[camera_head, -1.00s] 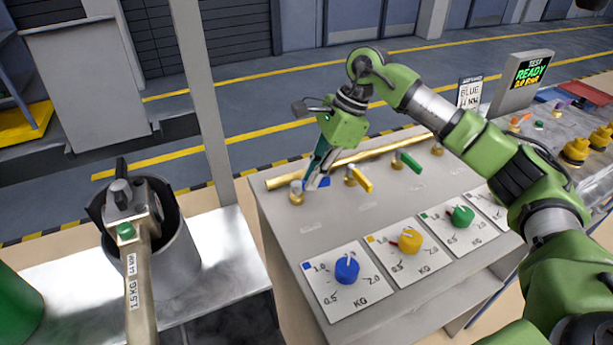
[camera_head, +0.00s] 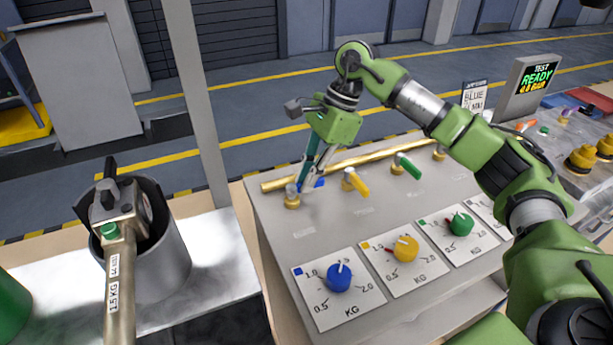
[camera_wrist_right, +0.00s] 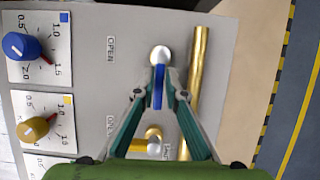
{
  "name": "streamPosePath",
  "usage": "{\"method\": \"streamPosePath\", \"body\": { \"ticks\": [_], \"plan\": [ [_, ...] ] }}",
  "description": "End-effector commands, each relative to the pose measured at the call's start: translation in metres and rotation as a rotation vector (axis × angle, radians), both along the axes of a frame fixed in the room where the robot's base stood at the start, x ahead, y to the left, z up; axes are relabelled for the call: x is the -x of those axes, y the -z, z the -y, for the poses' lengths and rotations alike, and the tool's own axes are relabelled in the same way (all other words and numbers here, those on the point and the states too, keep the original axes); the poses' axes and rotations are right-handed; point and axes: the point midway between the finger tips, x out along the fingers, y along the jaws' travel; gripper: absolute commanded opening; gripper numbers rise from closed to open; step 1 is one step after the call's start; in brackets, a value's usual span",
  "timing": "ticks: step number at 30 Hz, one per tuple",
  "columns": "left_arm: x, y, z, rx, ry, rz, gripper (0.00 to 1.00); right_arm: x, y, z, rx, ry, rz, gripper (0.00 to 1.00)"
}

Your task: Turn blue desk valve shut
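The blue valve handle (camera_wrist_right: 158,88) is a short blue lever on a brass base with a pale round cap (camera_wrist_right: 160,55). In the wrist view it points down the picture, roughly along the brass pipe. It also shows in the head view (camera_head: 318,183), partly hidden by my fingers. My right gripper (camera_head: 300,188) reaches down from above at the valve. In the wrist view its fingertips (camera_wrist_right: 160,88) are close on both sides of the lever and appear closed on it. My left gripper is not clearly seen in the head view.
A yellow handle (camera_head: 357,184) and a green handle (camera_head: 410,166) stand farther along the brass pipe (camera_head: 375,154). Blue, yellow and green dials (camera_head: 339,277) line the desk's front. A metal canister (camera_head: 165,255) with a tool marked 1.5 KG stands left. A screen (camera_head: 537,77) reads TEST READY.

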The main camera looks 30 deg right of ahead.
Motion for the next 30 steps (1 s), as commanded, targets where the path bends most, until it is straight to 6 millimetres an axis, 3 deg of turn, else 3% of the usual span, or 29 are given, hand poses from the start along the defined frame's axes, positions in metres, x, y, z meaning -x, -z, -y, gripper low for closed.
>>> {"method": "streamPosePath", "body": {
  "ticks": [14, 30],
  "plan": [
    [0.0, 0.0, 0.003, 0.003, 0.001, 0.0, 0.0, 0.0, -0.006, 0.002, -0.002, 0.002, 0.0, 0.26],
    [0.001, 0.0, 0.002, 0.003, 0.001, -0.001, 0.0, 0.0, -0.098, 0.04, -0.003, 0.003, 0.002, 0.26]
  ]
}}
